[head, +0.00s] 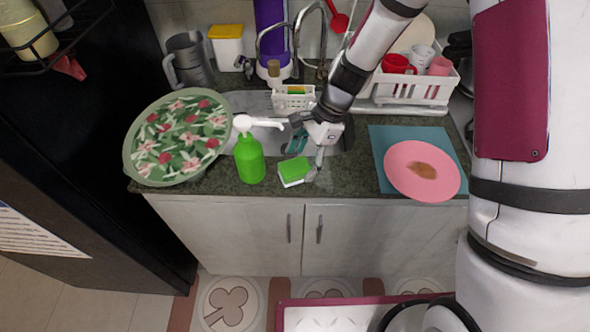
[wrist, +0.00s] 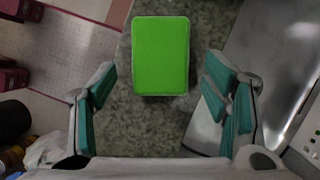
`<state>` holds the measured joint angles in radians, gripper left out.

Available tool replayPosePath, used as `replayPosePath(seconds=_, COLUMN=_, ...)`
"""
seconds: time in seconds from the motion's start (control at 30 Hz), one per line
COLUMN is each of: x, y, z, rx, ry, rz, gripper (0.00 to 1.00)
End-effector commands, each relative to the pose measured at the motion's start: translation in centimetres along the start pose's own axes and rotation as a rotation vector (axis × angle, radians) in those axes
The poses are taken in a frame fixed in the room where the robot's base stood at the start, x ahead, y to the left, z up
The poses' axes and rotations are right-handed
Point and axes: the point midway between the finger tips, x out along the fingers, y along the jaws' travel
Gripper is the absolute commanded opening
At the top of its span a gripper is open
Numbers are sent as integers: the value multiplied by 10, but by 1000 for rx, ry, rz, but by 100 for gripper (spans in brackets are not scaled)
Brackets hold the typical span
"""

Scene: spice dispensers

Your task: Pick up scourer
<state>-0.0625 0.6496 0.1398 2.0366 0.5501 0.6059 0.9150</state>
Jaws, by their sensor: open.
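The scourer (head: 294,169) is a bright green block with a white underside, lying on the dark speckled counter near its front edge. In the wrist view the scourer (wrist: 161,55) lies between and a little ahead of my fingertips. My gripper (head: 306,160) is just above the counter beside the scourer in the head view, partly hidden by the wrist. In the wrist view my gripper (wrist: 160,85) is open, with teal finger pads on both sides of the scourer's line. Nothing is held, and no contact shows.
A green bottle (head: 250,160) with a white pump stands just left of the scourer. A large floral bowl (head: 178,138) is farther left. The sink (wrist: 262,70) lies behind. A pink plate (head: 421,171) sits on a blue mat (head: 391,139) to the right.

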Motion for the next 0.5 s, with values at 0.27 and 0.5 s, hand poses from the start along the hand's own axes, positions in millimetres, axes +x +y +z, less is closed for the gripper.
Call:
replayPosePath(seconds=0.27, x=17, y=0, z=-1, rx=-1, ry=1, rz=-1, gripper=69)
replayPosePath(seconds=0.5, x=16, y=0, z=-1, rx=-1, ry=1, rz=-1, gripper=46)
